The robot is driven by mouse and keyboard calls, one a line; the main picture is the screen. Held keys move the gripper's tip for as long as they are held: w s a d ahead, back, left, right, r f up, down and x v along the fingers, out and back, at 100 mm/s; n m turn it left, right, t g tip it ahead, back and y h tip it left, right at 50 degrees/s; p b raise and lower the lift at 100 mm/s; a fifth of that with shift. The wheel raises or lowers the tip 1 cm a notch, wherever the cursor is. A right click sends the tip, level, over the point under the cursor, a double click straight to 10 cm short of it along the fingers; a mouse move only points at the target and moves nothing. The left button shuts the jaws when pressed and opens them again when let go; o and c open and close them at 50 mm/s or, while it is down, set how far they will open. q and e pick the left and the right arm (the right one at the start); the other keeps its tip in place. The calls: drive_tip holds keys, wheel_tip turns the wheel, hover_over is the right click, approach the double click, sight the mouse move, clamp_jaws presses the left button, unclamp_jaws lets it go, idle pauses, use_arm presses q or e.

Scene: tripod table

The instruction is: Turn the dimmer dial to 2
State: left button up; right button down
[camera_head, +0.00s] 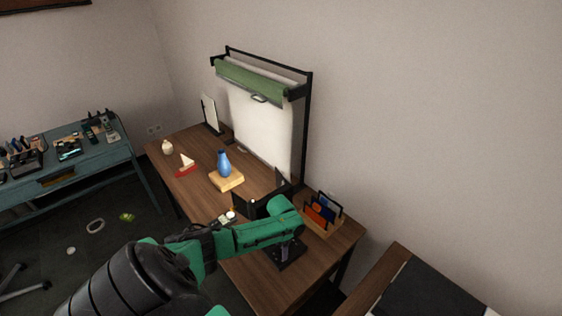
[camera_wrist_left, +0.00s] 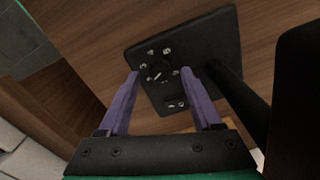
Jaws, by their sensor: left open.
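The dimmer dial (camera_wrist_left: 157,72) is a small dark round knob on a black plate (camera_wrist_left: 205,50), with several small pale marks around it; I cannot read the marks or the setting. The plate also shows in the head view (camera_head: 283,262), on the front right of the wooden table, partly hidden by my arm. My left gripper (camera_wrist_left: 160,74) is open. Its two purple fingers point at the plate, with the tips to the left and right of the dial in the picture; I cannot tell whether they touch it. In the head view the fingers are not clear. My right gripper is not in view.
A dark post (camera_wrist_left: 225,95) stands close beside the right finger. A file holder (camera_head: 323,222) stands right of my arm. Behind are a blue vase (camera_head: 224,163) on a wooden block (camera_head: 227,180), and a toy boat (camera_head: 187,162). The table's front right corner is clear.

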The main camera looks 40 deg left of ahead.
use_arm(q)
wheel_tip(320, 180, up, 13)
idle(0.7)
